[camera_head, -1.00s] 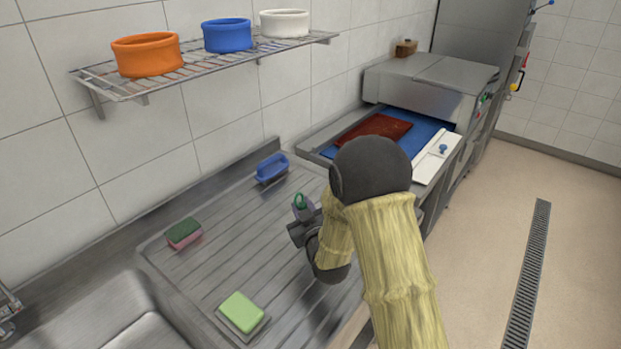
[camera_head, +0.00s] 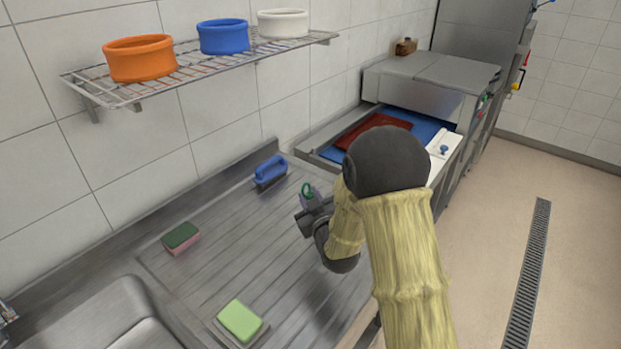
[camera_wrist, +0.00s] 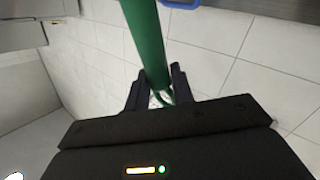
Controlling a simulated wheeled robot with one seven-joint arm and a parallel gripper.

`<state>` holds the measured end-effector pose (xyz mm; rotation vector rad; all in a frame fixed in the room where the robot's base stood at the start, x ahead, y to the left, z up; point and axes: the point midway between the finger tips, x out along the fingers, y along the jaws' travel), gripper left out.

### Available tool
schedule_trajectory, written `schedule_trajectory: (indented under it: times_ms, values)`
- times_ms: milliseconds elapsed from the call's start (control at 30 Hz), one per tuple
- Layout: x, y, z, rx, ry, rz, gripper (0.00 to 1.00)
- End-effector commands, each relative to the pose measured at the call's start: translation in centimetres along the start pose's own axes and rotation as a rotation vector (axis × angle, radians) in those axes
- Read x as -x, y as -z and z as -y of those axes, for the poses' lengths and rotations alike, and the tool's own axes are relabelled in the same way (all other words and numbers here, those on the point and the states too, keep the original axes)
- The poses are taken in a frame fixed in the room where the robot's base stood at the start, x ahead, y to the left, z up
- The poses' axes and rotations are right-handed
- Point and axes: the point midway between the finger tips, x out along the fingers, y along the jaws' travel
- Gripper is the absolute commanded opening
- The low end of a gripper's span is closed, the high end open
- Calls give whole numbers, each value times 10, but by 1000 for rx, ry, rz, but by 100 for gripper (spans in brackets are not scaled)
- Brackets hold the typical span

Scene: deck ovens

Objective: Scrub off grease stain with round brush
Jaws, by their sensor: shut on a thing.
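My gripper (camera_head: 312,208) is above the ribbed steel drainboard (camera_head: 215,275), left of my forearm in the head view. It is shut on a green-handled tool, taken to be the round brush (camera_head: 307,189). In the head view only a small green ring and a purplish part show. In the wrist view the thick green handle (camera_wrist: 146,40) runs up from between the dark fingers (camera_wrist: 160,92), with a small green loop near the tips. The brush's bristles cannot be made out. I cannot clearly make out a grease stain; my arm covers part of the board.
A blue brush (camera_head: 270,170), a green-and-pink sponge (camera_head: 181,238) and a light green sponge (camera_head: 240,321) lie on the drainboard. A sink (camera_head: 105,320) is front left. A wire shelf (camera_head: 135,92) with bowls hangs above. A machine with a red-brown sheet (camera_head: 375,130) stands behind.

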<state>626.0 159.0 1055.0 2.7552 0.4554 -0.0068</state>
Motion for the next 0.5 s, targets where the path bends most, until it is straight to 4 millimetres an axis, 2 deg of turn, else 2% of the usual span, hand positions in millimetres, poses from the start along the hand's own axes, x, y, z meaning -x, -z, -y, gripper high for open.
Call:
schedule_trajectory:
  times_ms: [33,500]
  values:
    - [0,8,-2,0,0,-3,1]
    - [3,46,-18,0,-2,-2,1]
